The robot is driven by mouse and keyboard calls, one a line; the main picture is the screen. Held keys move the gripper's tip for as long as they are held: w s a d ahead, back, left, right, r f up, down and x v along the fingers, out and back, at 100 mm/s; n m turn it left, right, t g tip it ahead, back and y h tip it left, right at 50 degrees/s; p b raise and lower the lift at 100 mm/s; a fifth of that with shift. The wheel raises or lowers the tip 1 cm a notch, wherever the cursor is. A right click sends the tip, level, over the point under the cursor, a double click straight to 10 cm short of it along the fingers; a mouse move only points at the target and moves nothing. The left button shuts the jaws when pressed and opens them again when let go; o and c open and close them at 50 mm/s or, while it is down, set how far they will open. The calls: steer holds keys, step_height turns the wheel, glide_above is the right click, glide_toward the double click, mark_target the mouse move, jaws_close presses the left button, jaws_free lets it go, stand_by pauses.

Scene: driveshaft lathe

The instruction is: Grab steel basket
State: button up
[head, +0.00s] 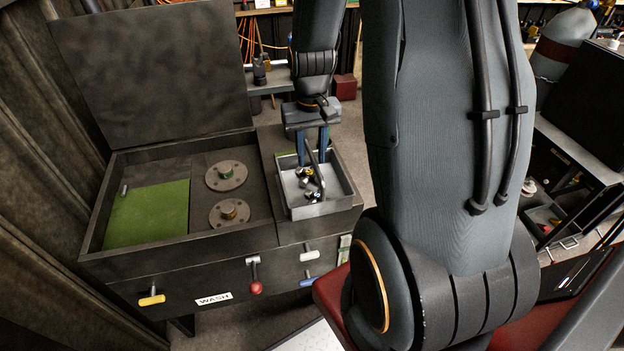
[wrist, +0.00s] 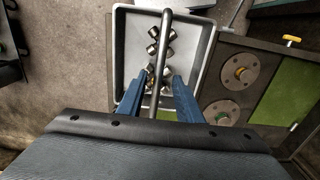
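The steel basket (head: 320,209) is an open grey metal tray with a bar handle arching over it. It sits on the ledge at the right end of the wash station, with several small metal parts (head: 308,182) inside. In the wrist view the basket (wrist: 198,52) lies below me, and its handle (wrist: 164,50) runs lengthwise over the parts. My gripper (wrist: 157,82) is open, with its blue fingers on either side of the handle and gaps showing on both sides. In the head view my gripper (head: 313,150) points down over the basket. My gripper body hides the handle's near end.
The wash station (head: 212,262) has a raised lid (head: 155,75), a green mat (head: 147,212) and two round flanges (head: 226,176) in its basin. Its front carries a red-knobbed lever (head: 256,287) and yellow and blue handles. Bare floor shows beyond the basket.

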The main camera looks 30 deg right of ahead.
steer(key=p, duration=0.2)
glide_above(313, 189)
step_height(313, 189, down, 5)
steer(key=shift+r, duration=0.1)
steer(key=shift+f, duration=0.6)
steer(key=shift+w, duration=0.1)
jaws_close()
